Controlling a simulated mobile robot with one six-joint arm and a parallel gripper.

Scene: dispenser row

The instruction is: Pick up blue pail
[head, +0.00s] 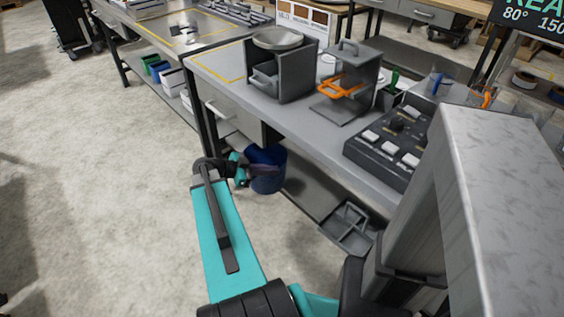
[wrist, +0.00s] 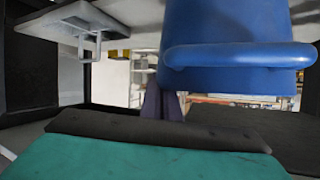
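The blue pail (head: 268,183) appears at the left end of the lower shelf under the near bench. In the wrist view, which looks upside down, the pail (wrist: 225,25) fills the top right, with its blue handle bar (wrist: 240,55) across it. My gripper (head: 264,171) is at the pail in the head view, its dark finger overlapping the pail's near side. In the wrist view, the purple-grey fingers (wrist: 163,103) are close together just below the pail. Their gap and any contact with the handle are unclear.
The bench top (head: 305,113) overhangs the lower shelf (head: 305,190). A grey caddy (head: 348,228) sits on that shelf; it also shows in the wrist view (wrist: 82,22). A drawer (head: 233,120) is just above the pail. Open concrete floor (head: 100,180) lies to the left.

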